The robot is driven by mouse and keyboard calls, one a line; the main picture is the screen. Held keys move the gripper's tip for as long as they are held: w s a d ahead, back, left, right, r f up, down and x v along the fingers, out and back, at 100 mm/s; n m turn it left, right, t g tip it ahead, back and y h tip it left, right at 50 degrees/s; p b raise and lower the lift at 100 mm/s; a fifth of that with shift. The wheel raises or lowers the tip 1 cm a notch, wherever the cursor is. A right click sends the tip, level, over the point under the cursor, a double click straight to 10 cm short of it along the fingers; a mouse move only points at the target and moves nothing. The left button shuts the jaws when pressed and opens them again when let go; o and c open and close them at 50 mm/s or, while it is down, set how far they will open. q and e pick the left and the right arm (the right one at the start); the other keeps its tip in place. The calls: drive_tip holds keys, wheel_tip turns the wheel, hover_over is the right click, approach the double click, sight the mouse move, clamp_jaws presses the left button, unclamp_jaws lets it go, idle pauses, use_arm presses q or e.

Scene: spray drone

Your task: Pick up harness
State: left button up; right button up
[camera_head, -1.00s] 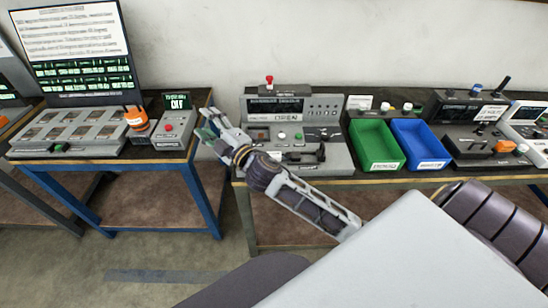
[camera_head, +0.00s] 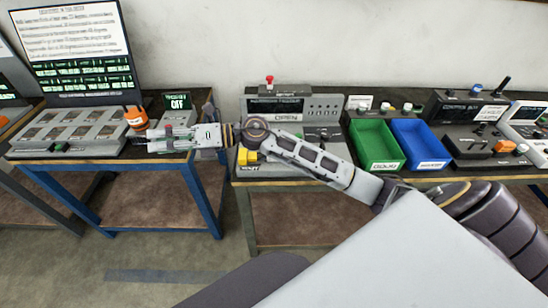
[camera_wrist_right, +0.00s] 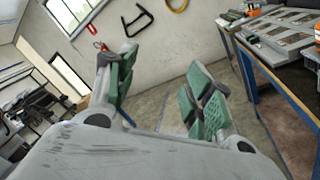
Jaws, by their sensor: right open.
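No thing in view is clearly marked as the harness. In the right wrist view a dark bent loop (camera_wrist_right: 137,22) and a yellow-orange coil (camera_wrist_right: 178,5) hang on the wall beyond my fingers; I cannot tell if either is the harness. My right gripper (camera_head: 152,140) reaches left over the front of the left table in the head view, its fingers apart. In the right wrist view, the green-padded fingers of that gripper (camera_wrist_right: 162,82) are spread with nothing between them. My left gripper is not in view.
The left blue-framed table (camera_head: 110,160) holds a grey panel (camera_head: 60,132), an orange object (camera_head: 137,118) and a button box partly hidden by my gripper. A green bin (camera_head: 375,145) and a blue bin (camera_head: 420,143) stand on the right bench. Floor shows between the tables.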

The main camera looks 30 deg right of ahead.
drive_tip(key=d+f+n+g+h, duration=0.5)
drive_tip(key=d+f+n+h, duration=0.2)
drive_tip(key=d+f+h, duration=0.25)
drive_tip(key=d+g+h, duration=0.1)
drive_tip(key=d+h, duration=0.7)
drive_tip(key=d, duration=1.4)
drive_tip(key=shift+w+d, duration=0.4)
drive_tip(key=shift+h, duration=0.25)
drive_tip(key=shift+f+p, duration=0.45)
drive_tip(key=shift+f, duration=3.8)
drive_tip(key=shift+f, duration=0.15)
